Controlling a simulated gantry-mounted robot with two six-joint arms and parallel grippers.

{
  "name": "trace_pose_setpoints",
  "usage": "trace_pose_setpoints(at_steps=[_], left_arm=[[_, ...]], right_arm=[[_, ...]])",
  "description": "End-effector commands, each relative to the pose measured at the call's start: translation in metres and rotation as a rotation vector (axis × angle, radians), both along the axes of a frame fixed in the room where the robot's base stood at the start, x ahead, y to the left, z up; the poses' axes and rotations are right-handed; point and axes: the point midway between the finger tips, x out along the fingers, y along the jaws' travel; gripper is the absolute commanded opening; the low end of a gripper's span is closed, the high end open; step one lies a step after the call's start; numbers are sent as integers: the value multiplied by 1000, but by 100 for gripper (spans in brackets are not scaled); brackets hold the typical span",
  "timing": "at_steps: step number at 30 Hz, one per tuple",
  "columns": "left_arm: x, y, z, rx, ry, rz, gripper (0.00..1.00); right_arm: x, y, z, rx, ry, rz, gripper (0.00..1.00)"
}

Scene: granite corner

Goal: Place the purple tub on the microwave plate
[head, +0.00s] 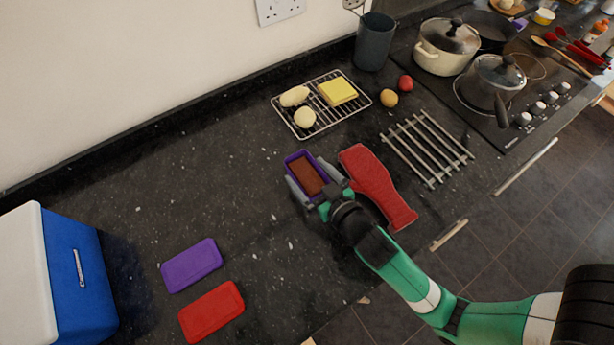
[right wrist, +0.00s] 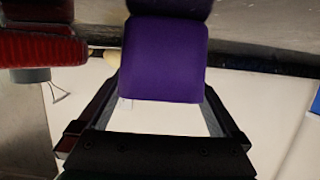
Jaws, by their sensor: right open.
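The purple tub (head: 294,157), with a brown filling, sits on the dark granite counter near the middle of the head view. My right gripper (head: 315,184) is open, with one finger on each side of the tub. In the right wrist view the tub's plain purple side (right wrist: 164,60) shows between the spread fingers; I cannot tell whether they touch it. No microwave plate can be made out. My left gripper is not in view.
A red item (head: 378,185) lies close right of the gripper. A purple lid (head: 191,265) and red lid (head: 211,311) lie front left, near a blue-and-white box (head: 75,275). Behind are a wire rack (head: 301,132) with food and a metal trivet (head: 427,147).

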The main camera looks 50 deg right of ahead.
Motion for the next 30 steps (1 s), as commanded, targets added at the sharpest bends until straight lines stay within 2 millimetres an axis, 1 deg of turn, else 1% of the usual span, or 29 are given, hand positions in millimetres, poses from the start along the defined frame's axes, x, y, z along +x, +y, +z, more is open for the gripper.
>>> trace_pose_setpoints(at_steps=[1, 3, 8, 9, 11, 12, 14, 15, 17, 18, 20, 21, 24, 30], left_arm=[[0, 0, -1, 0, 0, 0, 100], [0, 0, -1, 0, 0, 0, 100], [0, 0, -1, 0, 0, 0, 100], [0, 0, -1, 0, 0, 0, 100], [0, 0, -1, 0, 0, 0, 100], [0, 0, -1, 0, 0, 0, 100], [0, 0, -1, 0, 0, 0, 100], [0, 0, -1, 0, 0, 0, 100], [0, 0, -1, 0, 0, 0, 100], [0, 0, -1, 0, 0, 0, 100], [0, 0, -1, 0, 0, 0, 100], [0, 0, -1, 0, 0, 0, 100], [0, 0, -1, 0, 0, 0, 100], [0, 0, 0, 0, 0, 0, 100]], right_arm=[[5, -2, -2, -1, -1, -2, 100], [9, -3, -3, -1, -1, -1, 100], [9, -3, -3, -1, 0, 0, 100], [9, -3, -3, -1, 0, 0, 98], [8, -3, -3, -1, 0, 0, 87], [8, -3, -3, -1, 0, 0, 80], [8, -3, -3, -1, 0, 0, 69], [8, -3, -3, -1, 0, 0, 62], [8, -3, -3, -1, 0, 0, 51], [8, -3, -3, -1, 0, 0, 44], [8, -3, -3, -1, 0, 0, 33], [8, -3, -3, -1, 0, 0, 26], [8, -3, -3, -1, 0, 0, 9], [8, -3, -2, -1, -3, 0, 8]])
